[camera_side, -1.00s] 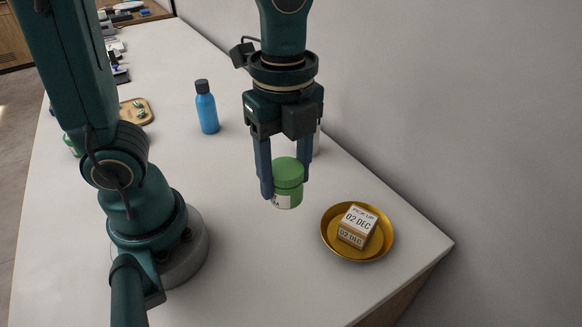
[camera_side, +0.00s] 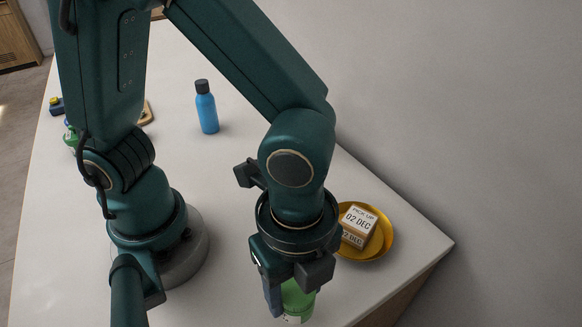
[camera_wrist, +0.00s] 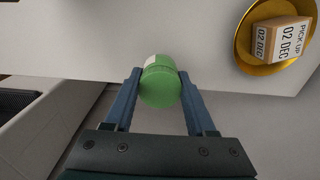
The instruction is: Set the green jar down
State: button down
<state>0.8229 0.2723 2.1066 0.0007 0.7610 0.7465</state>
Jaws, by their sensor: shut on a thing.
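The green jar (camera_side: 297,300) has a green lid and a white label. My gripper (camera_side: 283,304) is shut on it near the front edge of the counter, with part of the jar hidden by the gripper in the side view. In the wrist view the jar (camera_wrist: 160,84) sits upright between the two blue fingers of my gripper (camera_wrist: 160,95), seen from above near the counter's edge. I cannot tell whether its base touches the counter.
A gold dish (camera_side: 378,246) holding a small box (camera_side: 357,226) marked "PICK UP 02 DEC" stands close by at the right. A blue bottle (camera_side: 206,108) stands farther back. The counter's edge shows in the wrist view.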

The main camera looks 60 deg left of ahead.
aim_at(295, 300)
jog(key=shift+f, duration=1.5)
jog(key=shift+f, duration=0.1)
jog(key=shift+c, duration=1.1)
grip_release()
notch_tip(295, 300, up, 12)
jog(key=w+a+r+n+t, duration=0.2)
jog(key=a+n+t, duration=0.3)
jog(key=a+n, duration=1.1)
jog(key=shift+w+n+t, duration=0.3)
jog(key=shift+w+n, duration=0.1)
jog(key=shift+n, duration=0.6)
